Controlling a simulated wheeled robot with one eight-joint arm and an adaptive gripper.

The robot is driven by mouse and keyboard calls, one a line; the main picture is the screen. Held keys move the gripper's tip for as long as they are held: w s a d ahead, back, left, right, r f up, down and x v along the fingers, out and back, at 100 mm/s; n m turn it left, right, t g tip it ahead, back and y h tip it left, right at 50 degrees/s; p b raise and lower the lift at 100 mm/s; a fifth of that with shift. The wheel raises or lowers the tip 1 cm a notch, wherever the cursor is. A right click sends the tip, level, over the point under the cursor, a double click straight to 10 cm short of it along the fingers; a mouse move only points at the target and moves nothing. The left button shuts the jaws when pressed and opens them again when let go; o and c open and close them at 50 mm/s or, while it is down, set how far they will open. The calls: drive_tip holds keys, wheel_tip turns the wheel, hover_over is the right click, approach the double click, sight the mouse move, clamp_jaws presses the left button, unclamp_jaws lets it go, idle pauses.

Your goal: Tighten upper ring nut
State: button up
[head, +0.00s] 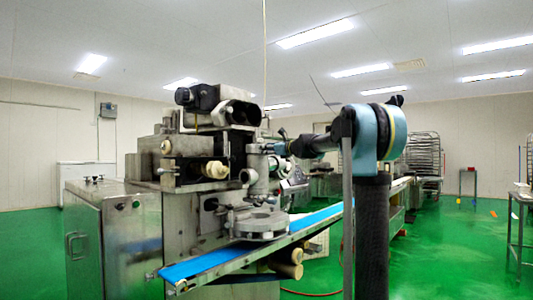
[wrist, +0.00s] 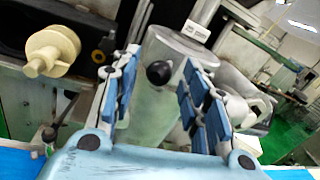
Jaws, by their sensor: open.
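The encrusting machine (head: 205,235) stands left of centre in the head view. A grey metal column with ring-like collars (head: 259,165) rises on its front, above a round flanged plate (head: 262,224). The upper ring nut seems to belong to this column, but I cannot tell its edges clearly. My gripper (head: 279,148) is beside the column's upper part. In the wrist view my gripper (wrist: 163,70) is open, its blue-padded fingers apart. A pale metal cylindrical part (wrist: 150,100) with a black round knob (wrist: 159,73) shows between them. I cannot tell whether the pads touch it.
A blue conveyor belt (head: 205,264) runs below the column. A cream knob (head: 214,169) juts from the machine, also seen in the wrist view (wrist: 52,51). A steel cabinet (head: 110,238) stands left. The green floor at right is mostly clear, with a rack (head: 424,155) behind.

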drive_tip(key=shift+w+a, duration=0.2)
drive_tip(key=shift+w, duration=0.05)
drive_tip(key=shift+c, duration=0.3)
clamp_jaws()
